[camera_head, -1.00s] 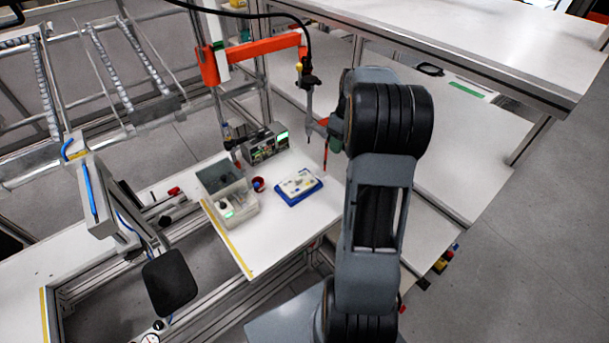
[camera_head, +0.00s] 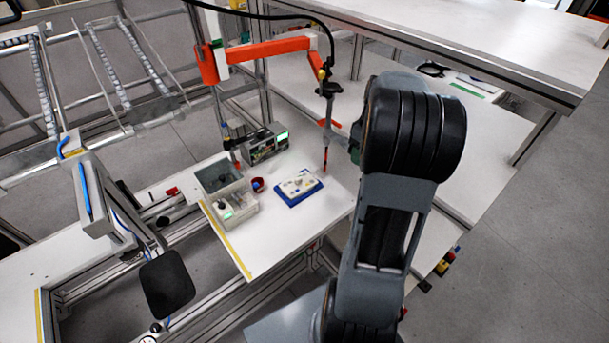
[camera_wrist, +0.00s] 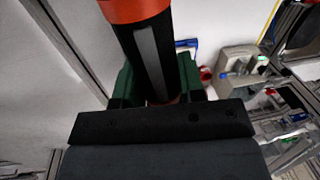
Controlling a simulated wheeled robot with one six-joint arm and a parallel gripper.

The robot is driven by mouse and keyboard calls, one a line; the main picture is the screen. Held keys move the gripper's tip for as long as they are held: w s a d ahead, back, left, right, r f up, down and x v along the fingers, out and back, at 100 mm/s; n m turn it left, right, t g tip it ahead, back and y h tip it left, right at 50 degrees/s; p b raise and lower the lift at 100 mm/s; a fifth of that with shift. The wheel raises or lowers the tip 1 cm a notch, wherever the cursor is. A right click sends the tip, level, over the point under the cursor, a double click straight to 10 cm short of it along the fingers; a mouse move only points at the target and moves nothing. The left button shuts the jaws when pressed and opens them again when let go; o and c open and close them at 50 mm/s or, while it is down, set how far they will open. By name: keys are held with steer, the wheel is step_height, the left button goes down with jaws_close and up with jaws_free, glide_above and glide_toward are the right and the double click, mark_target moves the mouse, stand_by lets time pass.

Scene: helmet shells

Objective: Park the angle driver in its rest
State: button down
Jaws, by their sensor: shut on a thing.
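The angle driver (camera_head: 327,110) hangs upright from the end of an orange jointed arm (camera_head: 275,50), with a red tip low down over the right part of the white table. My gripper (camera_wrist: 157,88) is shut on its black and orange body (camera_wrist: 150,50), with green fingers on both sides of it in the wrist view. In the head view my own arm mostly hides the gripper; only a green bit shows beside the driver. I cannot pick out the rest for certain in either view.
The white table (camera_head: 285,235) holds a blue-edged tray (camera_head: 298,187), a red and blue cup (camera_head: 257,184), grey bins (camera_head: 232,205) and a controller box (camera_head: 264,144). An upright tool or post (camera_head: 233,145) stands left of the controller. The table's front right is clear.

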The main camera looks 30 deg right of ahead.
stand_by(0.3)
steer(key=shift+w+d+r+p, duration=0.15)
steer(key=shift+w+p, duration=0.05)
steer(key=shift+p, duration=0.1)
steer(key=shift+w+d+p, duration=1.45)
steer(key=shift+w+d, duration=0.5)
steer(key=shift+w, duration=0.3)
jaws_free()
